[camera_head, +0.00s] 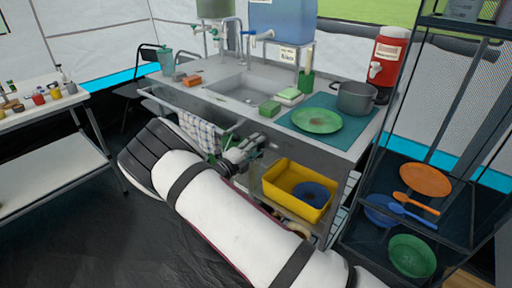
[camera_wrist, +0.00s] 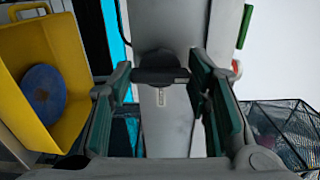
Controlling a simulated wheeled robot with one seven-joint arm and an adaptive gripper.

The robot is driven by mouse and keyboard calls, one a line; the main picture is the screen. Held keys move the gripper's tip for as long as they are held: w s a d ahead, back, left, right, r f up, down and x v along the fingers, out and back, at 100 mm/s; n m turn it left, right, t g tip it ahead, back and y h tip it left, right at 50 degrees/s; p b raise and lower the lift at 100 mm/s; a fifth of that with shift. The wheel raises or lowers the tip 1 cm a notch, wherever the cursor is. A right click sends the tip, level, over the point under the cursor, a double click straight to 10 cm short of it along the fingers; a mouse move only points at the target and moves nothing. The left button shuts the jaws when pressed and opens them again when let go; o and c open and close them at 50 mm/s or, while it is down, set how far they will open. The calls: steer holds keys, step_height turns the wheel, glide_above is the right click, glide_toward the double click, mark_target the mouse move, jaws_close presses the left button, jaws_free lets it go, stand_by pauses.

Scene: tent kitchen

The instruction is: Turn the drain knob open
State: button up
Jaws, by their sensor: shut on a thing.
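The drain knob (camera_wrist: 160,66) is dark and sits on a grey panel or pipe in the middle of the wrist view. My gripper (camera_wrist: 160,82) has its green-padded fingers on either side of the knob and is shut on it. A small pale mark (camera_wrist: 160,98) shows on the grey surface beside the knob. In the head view my gripper (camera_head: 245,150) is under the front of the sink counter (camera_head: 205,105), beside the hanging towel. The knob is hidden there by my gripper and arm.
A yellow tub (camera_head: 272,196) with a blue plate stands on the shelf right of my gripper. A checked towel (camera_head: 198,133) hangs left of it. A pot (camera_head: 357,98) and green plate (camera_head: 317,120) are on the counter. A dark rack (camera_head: 385,232) stands at right.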

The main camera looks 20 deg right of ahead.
steer(key=shift+n, duration=0.3)
steer(key=o, duration=1.2)
steer(key=shift+c, duration=0.2)
steer(key=shift+a, duration=0.1)
steer(key=v, duration=1.2)
